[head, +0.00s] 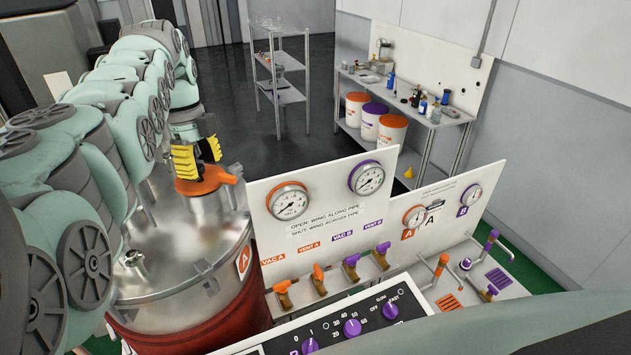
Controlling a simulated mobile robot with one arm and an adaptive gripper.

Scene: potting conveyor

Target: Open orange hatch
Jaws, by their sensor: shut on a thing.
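The orange hatch (203,185) sits on top of the metal tank (170,262), near its far side. My gripper (196,153), with yellow and black fingers, is right above the orange hatch and shut on its upper part. The fingers hide the part they grip. An orange piece sticks out to the right of the fingers. I cannot tell whether the hatch is lifted from the tank lid.
A white panel (284,231) with gauges and orange and purple valves stands close to the right of the tank. A control box with purple knobs (352,327) is in front. A shelf (291,96) and a workbench (440,118) stand behind, with open dark floor between.

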